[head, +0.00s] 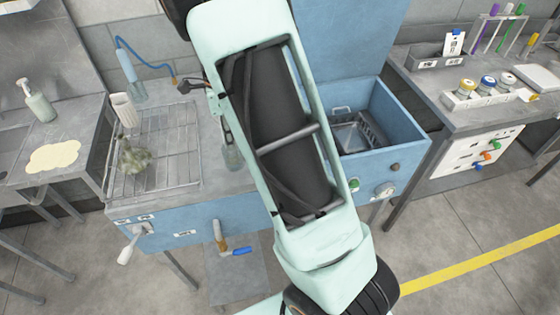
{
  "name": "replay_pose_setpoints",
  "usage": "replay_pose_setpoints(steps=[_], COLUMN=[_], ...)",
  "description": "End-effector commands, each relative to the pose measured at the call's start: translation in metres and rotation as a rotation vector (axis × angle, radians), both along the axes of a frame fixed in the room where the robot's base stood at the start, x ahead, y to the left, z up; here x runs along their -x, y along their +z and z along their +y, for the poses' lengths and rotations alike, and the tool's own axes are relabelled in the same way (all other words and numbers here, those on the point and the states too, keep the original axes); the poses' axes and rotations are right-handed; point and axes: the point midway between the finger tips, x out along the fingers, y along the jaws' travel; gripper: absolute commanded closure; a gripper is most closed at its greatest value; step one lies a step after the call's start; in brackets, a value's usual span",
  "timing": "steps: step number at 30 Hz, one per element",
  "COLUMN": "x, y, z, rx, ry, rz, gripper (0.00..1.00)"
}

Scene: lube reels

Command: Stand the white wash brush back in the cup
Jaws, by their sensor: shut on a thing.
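I cannot make out a white wash brush. A white ribbed cylinder (124,110) stands slightly tilted at the back left of the wire rack (178,150). A clear glass-like vessel (232,157) stands right of the rack, partly hidden by my arm. I cannot tell which of these two, if either, is the cup.
A crumpled grey-green lump (135,157) lies on the rack. A blue hose (150,65) arches behind it. A soap bottle (39,104) stands on the left table. An open blue basin (375,125) is right of my arm. Capped jars (487,84) stand on the right bench.

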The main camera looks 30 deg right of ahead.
Motion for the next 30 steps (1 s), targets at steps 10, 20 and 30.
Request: replay_pose_setpoints(steps=[10,20,30], x=[0.0,0.0,0.0], y=[-0.001,-0.008,-0.011], z=[0.0,0.0,0.0], rx=[0.0,0.0,0.0], ry=[0.0,0.0,0.0], rz=[-0.001,-0.001,-0.001], gripper=[1.0,1.0,0.64])
